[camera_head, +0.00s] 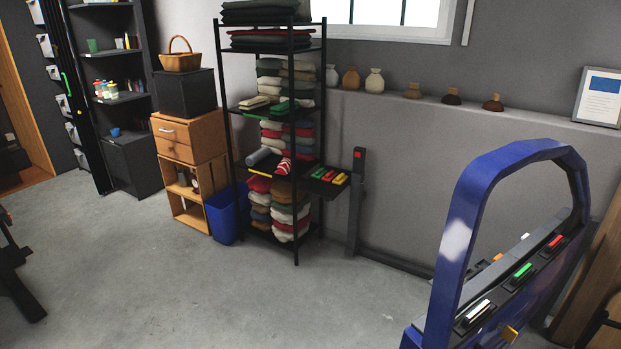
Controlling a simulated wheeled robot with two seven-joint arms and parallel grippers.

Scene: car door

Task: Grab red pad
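A red pad (555,241) sits in a dark holder on the ledge of the blue car door (455,235) at the right. A green pad (523,270) and a white pad (478,309) sit in similar holders nearer along the same ledge. Neither of my grippers can be made out in this view.
The black rack (233,150) holds folded cloths. A blue bin (222,215) and wooden cabinet (190,140) stand left of it. A dark post (355,200) stands at its right. Grey floor is clear in the middle. Dark objects cut the left and lower right edges.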

